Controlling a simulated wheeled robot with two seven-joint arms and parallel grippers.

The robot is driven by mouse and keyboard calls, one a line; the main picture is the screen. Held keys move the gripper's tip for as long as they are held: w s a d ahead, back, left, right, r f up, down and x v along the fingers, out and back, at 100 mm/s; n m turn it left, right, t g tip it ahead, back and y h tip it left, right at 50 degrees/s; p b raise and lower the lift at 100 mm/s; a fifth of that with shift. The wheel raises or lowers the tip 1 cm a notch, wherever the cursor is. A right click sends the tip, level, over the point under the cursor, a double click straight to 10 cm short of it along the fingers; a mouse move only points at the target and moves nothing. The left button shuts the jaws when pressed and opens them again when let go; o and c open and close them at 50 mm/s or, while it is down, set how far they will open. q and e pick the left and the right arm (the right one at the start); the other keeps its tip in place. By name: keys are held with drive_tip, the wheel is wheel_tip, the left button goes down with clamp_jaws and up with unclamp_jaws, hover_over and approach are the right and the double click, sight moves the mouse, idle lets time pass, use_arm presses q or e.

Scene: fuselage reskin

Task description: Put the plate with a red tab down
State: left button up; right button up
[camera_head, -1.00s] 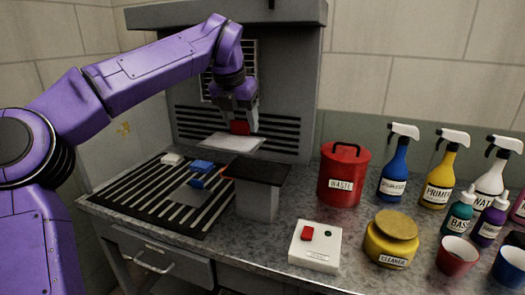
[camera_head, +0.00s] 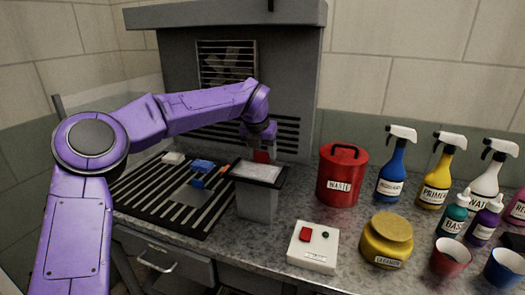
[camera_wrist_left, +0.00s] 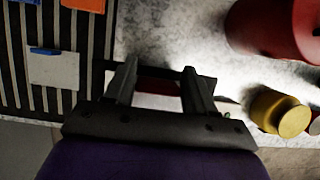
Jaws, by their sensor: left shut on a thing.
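My left gripper (camera_head: 262,136) points down and is shut on the red tab (camera_head: 261,157) of a pale, flat plate (camera_head: 257,171). The plate is level with the black top of a grey stand (camera_head: 257,203) and covers most of it; I cannot tell whether it touches. In the left wrist view, the left gripper (camera_wrist_left: 160,84) has the red tab (camera_wrist_left: 157,87) between its fingers, and most of the plate is hidden by the gripper. My right gripper is not in view.
Left of the stand, a black slatted rack (camera_head: 150,205) holds plates with white, blue (camera_head: 203,166) and orange tabs. A red waste bin (camera_head: 342,177) stands close on the right. A switch box (camera_head: 313,246), a yellow jar (camera_head: 386,240) and several bottles are farther right.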

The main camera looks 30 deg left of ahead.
sight(257, 169)
use_arm(q)
drive_tip(key=o, duration=1.1)
drive_tip(key=shift+f, duration=0.2)
drive_tip(key=shift+r, duration=0.4)
drive_tip(key=v, duration=1.1)
drive_tip(key=shift+s+r, duration=0.2)
drive_tip(key=shift+r, duration=0.1)
